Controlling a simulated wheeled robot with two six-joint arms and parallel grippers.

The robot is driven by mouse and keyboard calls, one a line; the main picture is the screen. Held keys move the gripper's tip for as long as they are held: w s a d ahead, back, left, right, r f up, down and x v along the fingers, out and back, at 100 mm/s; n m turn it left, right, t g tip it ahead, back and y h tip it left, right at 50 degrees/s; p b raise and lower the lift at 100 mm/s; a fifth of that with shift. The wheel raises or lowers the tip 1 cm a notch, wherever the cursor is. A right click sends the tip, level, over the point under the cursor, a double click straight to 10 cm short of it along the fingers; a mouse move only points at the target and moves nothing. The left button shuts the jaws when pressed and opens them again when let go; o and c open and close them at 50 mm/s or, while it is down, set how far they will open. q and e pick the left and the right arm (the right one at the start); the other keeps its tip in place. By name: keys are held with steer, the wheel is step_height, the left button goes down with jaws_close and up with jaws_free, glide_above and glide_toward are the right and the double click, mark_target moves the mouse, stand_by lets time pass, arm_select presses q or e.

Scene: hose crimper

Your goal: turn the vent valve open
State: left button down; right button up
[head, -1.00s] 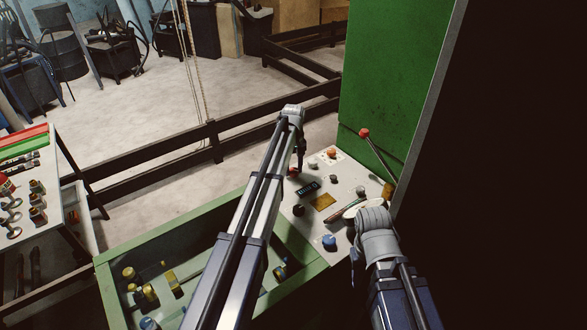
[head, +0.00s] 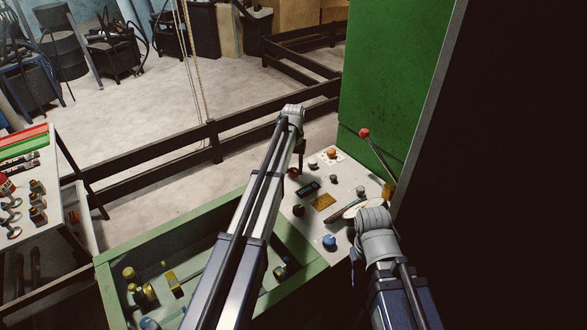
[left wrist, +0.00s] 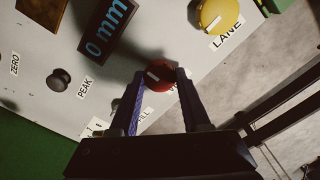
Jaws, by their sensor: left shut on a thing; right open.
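A round red knob (left wrist: 159,75) with a white mark sits on the pale control panel (left wrist: 40,105). A label beside it is mostly hidden by my fingers, so I cannot read it. My left gripper (left wrist: 161,78) is shut on the red knob, one finger on each side. In the head view the knob (head: 292,171) shows at the panel's left edge, just below my left gripper (head: 299,158). My right gripper (head: 355,262) is open, low beside the panel's front right, and mostly hidden by its own wrist.
The panel also carries a "0 mm" display (left wrist: 105,30), a dark PEAK knob (left wrist: 59,79) and a yellow LANE knob (left wrist: 216,14). A red-tipped lever (head: 365,133) rises beside the green cabinet (head: 390,80). A green-rimmed bin (head: 180,232) holds brass fittings at the front.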

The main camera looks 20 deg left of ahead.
mark_target(294, 170)
stand_by(0.3)
arm_select(q)
steer(key=shift+c, duration=1.8)
jaws_free()
steer(key=shift+r, duration=0.1)
step_height(294, 170, up, 8)
steer(key=p, duration=0.8)
steer(key=shift+f, duration=0.2)
